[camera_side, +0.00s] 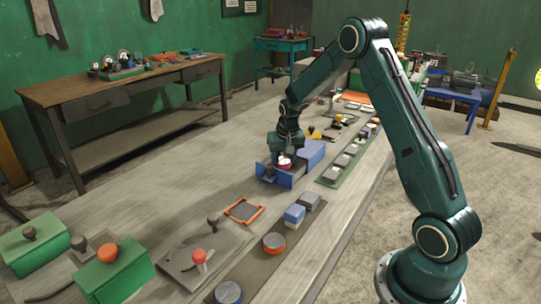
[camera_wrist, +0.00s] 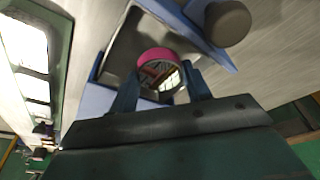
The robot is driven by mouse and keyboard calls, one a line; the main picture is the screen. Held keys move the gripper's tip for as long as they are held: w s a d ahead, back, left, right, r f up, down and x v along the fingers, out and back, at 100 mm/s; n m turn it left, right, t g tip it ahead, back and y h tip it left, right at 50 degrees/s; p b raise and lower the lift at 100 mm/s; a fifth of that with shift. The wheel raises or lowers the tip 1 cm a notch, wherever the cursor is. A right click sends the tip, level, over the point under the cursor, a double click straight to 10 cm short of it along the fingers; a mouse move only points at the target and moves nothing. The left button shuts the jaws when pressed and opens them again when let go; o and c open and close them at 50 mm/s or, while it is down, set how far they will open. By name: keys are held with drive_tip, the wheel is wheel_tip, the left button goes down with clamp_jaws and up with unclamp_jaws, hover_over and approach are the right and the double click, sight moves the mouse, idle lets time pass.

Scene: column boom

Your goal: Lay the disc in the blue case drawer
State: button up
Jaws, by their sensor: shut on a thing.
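The blue case (camera_side: 311,152) stands on the long table with its drawer (camera_side: 273,176) pulled out toward the left front. The disc (camera_side: 284,163) has a pink rim and sits between the fingers of my gripper (camera_side: 285,157), over or inside the open drawer. In the wrist view, the disc (camera_wrist: 158,68) shows a shiny, patterned face, and my gripper (camera_wrist: 161,84) is shut on it from both sides. The grey floor of the drawer (camera_wrist: 124,50) shows beside the disc. I cannot tell whether the disc touches that floor.
A dark round knob (camera_wrist: 228,22) sticks out from the drawer front. A green strip (camera_side: 335,172) with several grey pieces lies right of the case. An orange-edged frame (camera_side: 244,210), a red-topped handle (camera_side: 200,256) and green boxes (camera_side: 115,272) are nearer. Bare tabletop lies left of the drawer.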

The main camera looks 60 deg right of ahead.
drive_tip(key=shift+f, duration=1.25)
drive_tip(key=shift+f, duration=0.1)
drive_tip(key=o, duration=1)
drive_tip(key=v, duration=1.2)
drive_tip(key=shift+s, duration=0.1)
